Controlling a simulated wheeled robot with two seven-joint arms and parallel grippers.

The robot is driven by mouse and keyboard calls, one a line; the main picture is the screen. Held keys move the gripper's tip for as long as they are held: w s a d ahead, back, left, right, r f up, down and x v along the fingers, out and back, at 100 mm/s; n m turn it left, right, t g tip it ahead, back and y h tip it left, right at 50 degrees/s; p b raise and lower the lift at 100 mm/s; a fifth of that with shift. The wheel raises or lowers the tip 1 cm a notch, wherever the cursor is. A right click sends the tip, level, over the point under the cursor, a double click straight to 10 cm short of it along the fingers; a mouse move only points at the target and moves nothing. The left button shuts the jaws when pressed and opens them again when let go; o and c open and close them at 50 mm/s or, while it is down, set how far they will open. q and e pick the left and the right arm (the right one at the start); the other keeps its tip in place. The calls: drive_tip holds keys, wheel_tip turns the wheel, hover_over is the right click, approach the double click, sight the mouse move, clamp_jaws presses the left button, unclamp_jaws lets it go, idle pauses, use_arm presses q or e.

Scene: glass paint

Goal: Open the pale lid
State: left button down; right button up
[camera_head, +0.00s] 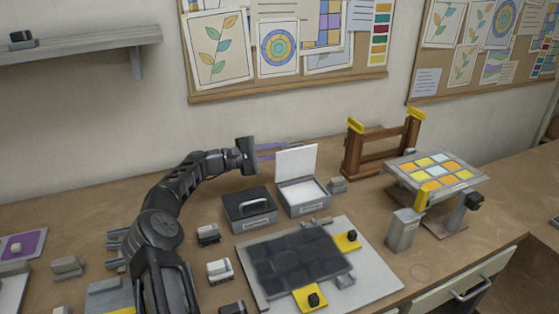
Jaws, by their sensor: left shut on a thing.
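The pale lid (297,164) stands upright, raised at the back of its grey box (304,203). A white surface shows inside the open box. My left gripper (268,151) reaches in from the left, with its black hand beside the lid's left edge. It is shut on the lid at that edge, though the contact is small and partly hidden. My right gripper is out of view.
A dark-lidded box (249,214) with a handle stands left of the open box. In front lies a board (372,272) with a dark tile panel (300,262). A wooden rack (382,148) and a tilted colored panel (402,174) stand to the right.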

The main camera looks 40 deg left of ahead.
use_arm(q)
drive_tip(key=shift+w+r, duration=0.1)
drive_tip(key=shift+r, duration=0.45)
drive_tip(key=c, duration=1.8)
unclamp_jaws()
drive_tip(key=shift+o, duration=1.3)
drive_tip(key=shift+f, duration=0.1)
drive_tip(key=shift+f, duration=0.1)
drive_tip(key=shift+s+f, duration=0.1)
drive_tip(key=shift+s, duration=0.1)
drive_tip(key=b+v, duration=0.2)
drive_tip(key=v, duration=0.5)
drive_tip(key=shift+s+a, duration=0.15)
drive_tip(key=shift+s, duration=0.15)
